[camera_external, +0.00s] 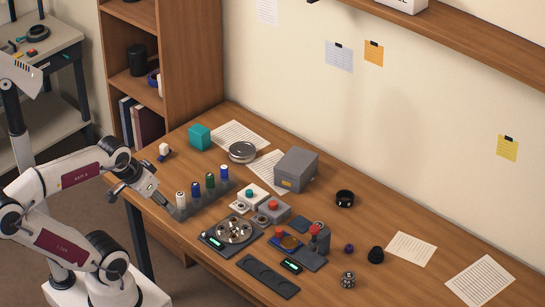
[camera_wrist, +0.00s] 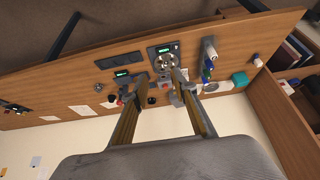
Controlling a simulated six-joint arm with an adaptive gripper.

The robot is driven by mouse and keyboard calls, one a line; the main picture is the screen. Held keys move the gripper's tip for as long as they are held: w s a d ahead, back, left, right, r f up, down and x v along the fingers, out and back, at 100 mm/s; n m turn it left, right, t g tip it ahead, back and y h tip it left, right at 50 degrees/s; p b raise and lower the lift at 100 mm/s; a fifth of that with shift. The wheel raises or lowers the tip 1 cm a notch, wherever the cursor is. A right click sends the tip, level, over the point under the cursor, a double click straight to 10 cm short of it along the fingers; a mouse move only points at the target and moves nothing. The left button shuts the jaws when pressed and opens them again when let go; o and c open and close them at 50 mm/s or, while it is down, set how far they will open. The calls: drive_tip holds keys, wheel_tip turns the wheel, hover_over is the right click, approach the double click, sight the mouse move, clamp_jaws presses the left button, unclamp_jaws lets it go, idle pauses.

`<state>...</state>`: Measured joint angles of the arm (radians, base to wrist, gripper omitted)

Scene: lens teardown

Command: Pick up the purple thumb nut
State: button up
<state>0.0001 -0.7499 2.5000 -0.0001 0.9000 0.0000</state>
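The purple thumb nut (camera_external: 349,248) is a small dark purple piece on the right part of the desk in the external view. It stands alone on bare wood, between the blue block with the red knob and a black cone-shaped piece. In the wrist view it is too small to tell apart. My gripper (camera_external: 152,194) is far to its left, above the desk's left end near the row of coloured bottles. In the wrist view my gripper (camera_wrist: 155,88) has its two fingers spread apart, with nothing held between them.
The black cone (camera_external: 376,255) and a knurled silver-grey knob (camera_external: 348,280) stand close to the nut. The blue block with a red knob (camera_external: 312,250) is to its left. A grey box (camera_external: 295,170) and bottles (camera_external: 210,182) stand further left. Paper sheets (camera_external: 411,248) lie at right.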

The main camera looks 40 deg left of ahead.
drive_tip(key=w+d+r+t+h, duration=0.1)
drive_tip(key=w+d+t+h, duration=0.1)
drive_tip(key=w+d, duration=0.9)
drive_tip(key=w+d+t+h, duration=0.15)
drive_tip(key=w+d, duration=0.55)
drive_tip(key=w, duration=0.7)
drive_tip(key=w+d+f+t, duration=0.1)
drive_tip(key=w+d+f, duration=0.5)
drive_tip(key=w+d, duration=0.3)
drive_tip(key=w+d+f+y, duration=0.1)
drive_tip(key=f+y, duration=0.1)
drive_tip(key=f, duration=0.4)
drive_tip(key=w+d+f+n+t+y, duration=0.1)
drive_tip(key=d+f, duration=0.1)
drive_tip(key=f, duration=0.5)
drive_tip(key=w+d+f+n+t+y, duration=0.1)
drive_tip(key=d+f+y, duration=0.1)
drive_tip(key=f, duration=0.5)
drive_tip(key=shift+y, duration=0.35)
drive_tip(key=shift+s+f+t, duration=0.2)
drive_tip(key=shift+f+t, duration=0.05)
drive_tip(key=shift+f, duration=0.25)
drive_tip(key=shift+a, duration=0.1)
